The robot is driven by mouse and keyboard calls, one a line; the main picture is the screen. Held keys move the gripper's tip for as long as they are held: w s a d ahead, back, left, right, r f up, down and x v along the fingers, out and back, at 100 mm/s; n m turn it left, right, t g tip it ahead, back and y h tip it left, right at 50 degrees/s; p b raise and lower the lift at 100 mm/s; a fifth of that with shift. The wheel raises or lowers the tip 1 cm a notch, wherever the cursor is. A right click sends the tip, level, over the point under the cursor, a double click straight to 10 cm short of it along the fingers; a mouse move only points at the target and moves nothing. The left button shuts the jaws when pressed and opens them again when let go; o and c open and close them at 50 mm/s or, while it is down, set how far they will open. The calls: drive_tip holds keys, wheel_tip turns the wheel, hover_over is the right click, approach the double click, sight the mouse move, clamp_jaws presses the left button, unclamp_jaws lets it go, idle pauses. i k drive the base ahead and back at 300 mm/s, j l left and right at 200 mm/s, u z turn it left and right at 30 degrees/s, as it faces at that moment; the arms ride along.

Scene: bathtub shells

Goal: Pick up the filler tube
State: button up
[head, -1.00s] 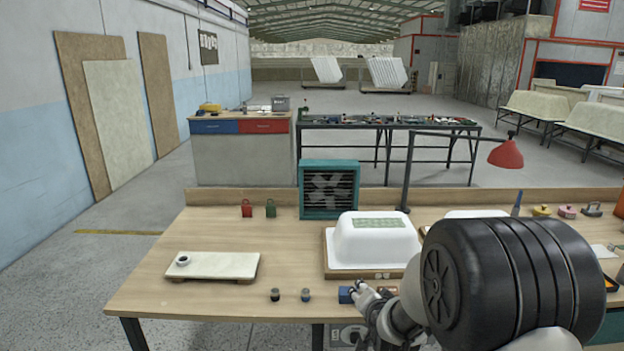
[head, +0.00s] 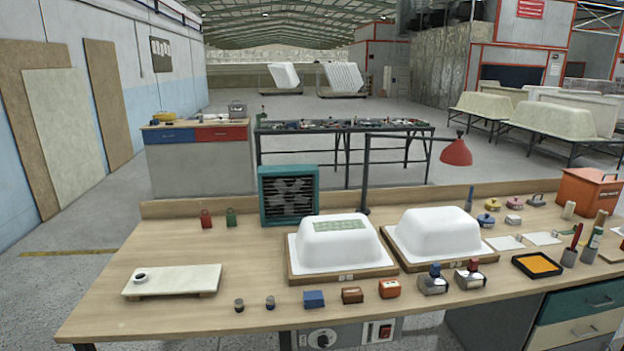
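I cannot tell for certain which thing is the filler tube. A slim dark blue upright piece (head: 469,198) stands at the back of the workbench, behind the right white tub shell, and is tube-like. A short pale cylinder (head: 569,210) stands farther right, in front of the orange box. Both are small in the head view and no label on them can be read. My gripper and arm are not in view now.
Two white tub shells (head: 340,243) (head: 437,233) sit on wooden boards on the workbench (head: 170,325). A red lamp (head: 456,152) stands behind them. Small blocks and two metal-and-glass dispensers (head: 433,281) line the front. An orange tray (head: 537,265) lies right.

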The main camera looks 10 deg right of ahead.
sight(597, 233)
drive_tip(key=z, duration=1.8)
drive_tip(key=u, duration=1.1)
drive_tip(key=i+l, duration=0.3)
drive_tip(key=l, duration=0.25)
drive_tip(key=i+l, duration=0.3)
drive_tip(key=l, duration=0.25)
drive_tip(key=i+l+u, duration=0.1)
drive_tip(key=i+l, duration=0.15)
drive_tip(key=l, duration=0.3)
drive_tip(key=i+l, duration=0.3)
drive_tip(key=l, duration=0.3)
drive_tip(key=i+l, duration=0.25)
drive_tip(key=l, duration=0.3)
drive_tip(key=i+l, duration=0.3)
drive_tip(key=l, duration=0.3)
drive_tip(key=i+l+u, duration=0.1)
drive_tip(key=i+l, duration=0.15)
drive_tip(key=l, duration=0.3)
drive_tip(key=i+l, duration=0.25)
drive_tip(key=l, duration=0.35)
drive_tip(key=i+l, duration=0.25)
drive_tip(key=l, duration=0.15)
drive_tip(key=i+l, duration=0.25)
drive_tip(key=l+u, duration=0.05)
drive_tip(key=l, duration=0.05)
